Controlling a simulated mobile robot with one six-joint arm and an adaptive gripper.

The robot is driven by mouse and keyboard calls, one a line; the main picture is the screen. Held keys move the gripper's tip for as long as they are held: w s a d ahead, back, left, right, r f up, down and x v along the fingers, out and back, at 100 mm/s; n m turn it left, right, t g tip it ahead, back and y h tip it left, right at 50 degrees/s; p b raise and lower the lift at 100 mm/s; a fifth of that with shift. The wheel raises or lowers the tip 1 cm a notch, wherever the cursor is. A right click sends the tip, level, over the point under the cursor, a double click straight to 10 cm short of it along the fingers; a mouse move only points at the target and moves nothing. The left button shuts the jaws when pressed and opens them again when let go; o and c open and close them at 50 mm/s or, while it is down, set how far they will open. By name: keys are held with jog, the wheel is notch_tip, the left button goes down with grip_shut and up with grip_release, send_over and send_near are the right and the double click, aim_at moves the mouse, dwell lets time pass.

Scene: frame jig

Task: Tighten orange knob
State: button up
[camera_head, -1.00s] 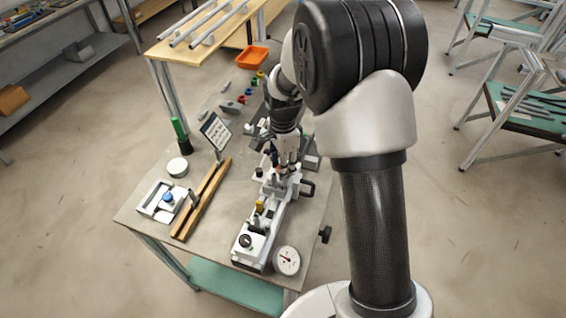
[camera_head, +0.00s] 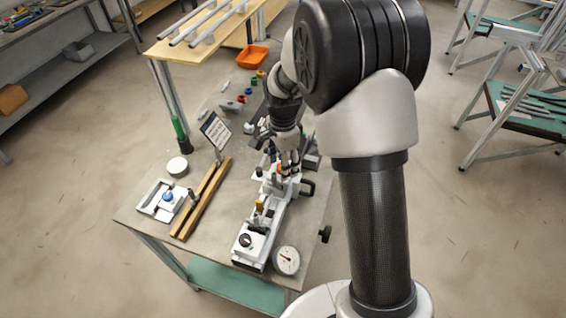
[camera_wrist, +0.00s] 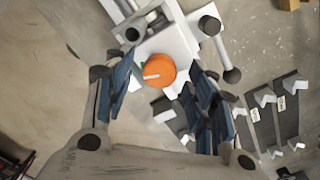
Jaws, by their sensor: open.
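The orange knob (camera_wrist: 158,71) is round with a white mark on its face. It sits on a white fixture (camera_wrist: 175,40) at the end of the jig. In the wrist view it lies between the two blue-padded fingers of my gripper (camera_wrist: 158,92), which are apart. I see clear space on both sides of the knob. In the head view my gripper (camera_head: 287,160) points down at the far part of the white jig (camera_head: 272,205). A small part of the orange knob (camera_head: 280,168) shows there beside the fingers.
A black-ended handle (camera_wrist: 232,74) sticks out right of the fixture in the wrist view. A dial gauge (camera_head: 286,260) stands by the near end of the jig. Wooden rails (camera_head: 203,198), a blue-knobbed white fixture (camera_head: 161,200) and a sign (camera_head: 215,130) stand to the left.

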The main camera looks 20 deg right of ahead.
notch_tip(320, 180, up, 12)
jog(key=shift+f, duration=0.2)
dwell(0.5)
jog(key=s+r+n+t, duration=0.2)
jog(key=s+r+n, duration=0.5)
jog(key=s+r, duration=0.45)
jog(key=s+f+n+t, duration=0.2)
jog(key=s+n, duration=0.6)
jog(key=s, duration=0.7)
jog(key=shift+f+n+t, duration=0.3)
jog(key=shift+f, duration=0.05)
